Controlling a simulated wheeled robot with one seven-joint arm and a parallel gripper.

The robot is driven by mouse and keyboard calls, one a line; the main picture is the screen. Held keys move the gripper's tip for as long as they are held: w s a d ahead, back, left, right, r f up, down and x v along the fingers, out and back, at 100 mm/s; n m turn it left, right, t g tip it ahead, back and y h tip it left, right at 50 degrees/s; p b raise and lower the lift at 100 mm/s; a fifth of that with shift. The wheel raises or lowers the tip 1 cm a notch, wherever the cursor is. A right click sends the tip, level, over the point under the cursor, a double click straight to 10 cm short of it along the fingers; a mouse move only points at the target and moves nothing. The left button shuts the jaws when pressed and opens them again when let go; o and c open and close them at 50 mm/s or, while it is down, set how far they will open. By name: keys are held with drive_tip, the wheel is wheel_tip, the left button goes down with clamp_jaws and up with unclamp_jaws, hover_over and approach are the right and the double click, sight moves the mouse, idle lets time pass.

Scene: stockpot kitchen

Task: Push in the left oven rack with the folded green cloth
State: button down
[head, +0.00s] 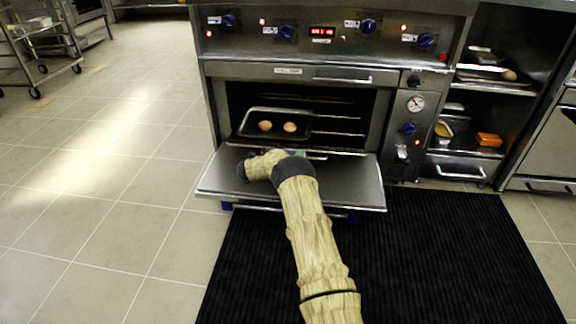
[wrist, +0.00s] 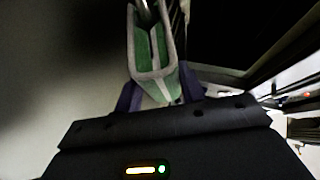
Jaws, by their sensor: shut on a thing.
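The oven (head: 300,72) stands with its door (head: 345,185) folded down. Inside, a dark tray (head: 250,133) with two round buns sits on the left part of a wire rack (head: 335,133). My arm reaches over the door to the rack's front edge, and my gripper is mostly hidden by it there. In the wrist view my gripper (wrist: 160,92) is shut on the folded green cloth (wrist: 142,50), which has a grey border. The cloth is at a metal bar at the top of that view; I cannot tell whether they touch. A sliver of green shows beside my wrist in the head view.
A control panel with blue knobs (head: 368,26) runs above the oven. Open shelves (head: 490,72) with trays and food stand on the right. A black ribbed mat (head: 440,250) covers the floor in front. The tiled floor (head: 100,190) on the left is clear, with a wheeled rack (head: 45,45) farther back.

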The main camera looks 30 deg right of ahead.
drive_tip(key=shift+w+d+f+b, duration=0.1)
drive_tip(key=shift+w+d+b, duration=0.3)
drive_tip(key=shift+w+b, duration=0.25)
drive_tip(key=shift+w+d+f+b, duration=0.1)
drive_tip(key=shift+w+d+b, duration=0.3)
drive_tip(key=shift+w+b, duration=0.25)
drive_tip(key=shift+w+d+r+b, duration=0.25)
drive_tip(key=shift+w+d+b, duration=0.05)
drive_tip(key=shift+w+b, duration=0.15)
drive_tip(key=shift+d, duration=0.1)
